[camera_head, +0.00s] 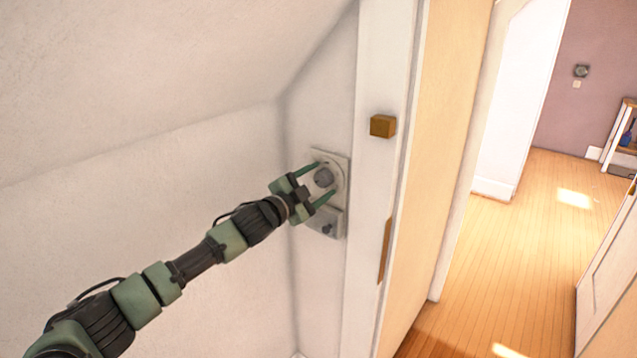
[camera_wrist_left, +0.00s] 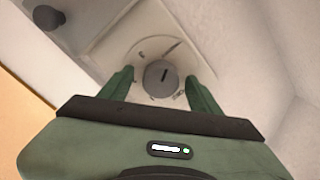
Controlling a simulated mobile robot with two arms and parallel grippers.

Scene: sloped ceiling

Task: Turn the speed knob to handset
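The speed knob (camera_head: 323,177) is a round grey knob on a pale plate (camera_head: 342,160) on the white wall, left of the door frame. In the left wrist view the knob (camera_wrist_left: 161,78) has a dark slot mark on its face and sits in a round dial with dark markings too small to read. My left gripper (camera_head: 318,183) is open, with one green finger on each side of the knob. In the left wrist view the fingers (camera_wrist_left: 159,84) show gaps to the knob on both sides. My right gripper is not in view.
A second plate with a small dark knob (camera_head: 327,229) is just below; that knob also shows in the left wrist view (camera_wrist_left: 48,17). A wooden block (camera_head: 382,126) is on the door frame. The sloped ceiling is above left. A wood-floored room (camera_head: 500,230) opens at right.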

